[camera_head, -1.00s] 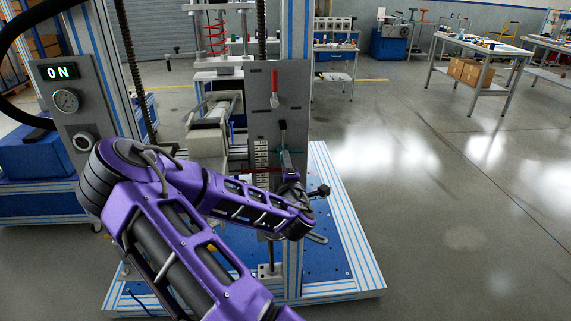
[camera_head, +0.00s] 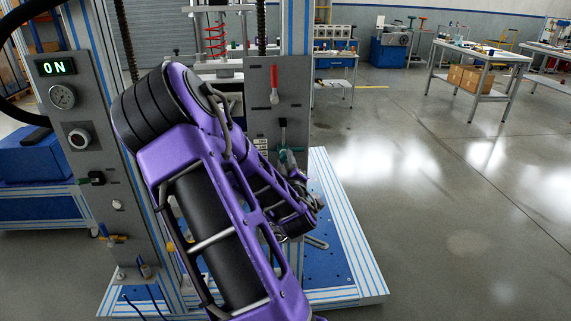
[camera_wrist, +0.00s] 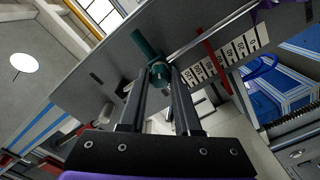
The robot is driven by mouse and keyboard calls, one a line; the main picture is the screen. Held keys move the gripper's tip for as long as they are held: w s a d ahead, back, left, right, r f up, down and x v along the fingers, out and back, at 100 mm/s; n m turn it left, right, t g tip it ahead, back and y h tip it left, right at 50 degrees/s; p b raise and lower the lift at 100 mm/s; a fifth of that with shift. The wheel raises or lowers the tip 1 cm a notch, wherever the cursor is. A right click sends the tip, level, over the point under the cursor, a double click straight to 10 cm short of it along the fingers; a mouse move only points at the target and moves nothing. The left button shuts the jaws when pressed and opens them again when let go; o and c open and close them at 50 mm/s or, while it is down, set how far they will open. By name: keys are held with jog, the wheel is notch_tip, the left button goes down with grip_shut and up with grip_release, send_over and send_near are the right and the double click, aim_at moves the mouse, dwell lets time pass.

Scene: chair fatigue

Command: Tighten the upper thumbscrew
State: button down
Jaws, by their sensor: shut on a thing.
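A teal screw (camera_wrist: 158,70) with a crossbar (camera_wrist: 143,45) stands out from the grey panel (camera_wrist: 105,72) in the wrist view. My gripper (camera_wrist: 161,82) is shut on it, with the two dark fingertips on either side of its round end. In the head view a teal part (camera_head: 287,154) shows on the grey panel (camera_head: 262,105), just above my wrist. My purple arm hides the fingers and the lower part of that panel there. I cannot tell from these views whether this is the upper of several thumbscrews.
A numbered white scale (camera_wrist: 228,52) and red pointer (camera_wrist: 216,60) lie beside the screw. A control panel at left shows an ON display (camera_head: 56,68). Floor at right is clear.

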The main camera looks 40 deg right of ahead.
dwell(0.4)
jog(key=c, duration=0.6)
grip_release()
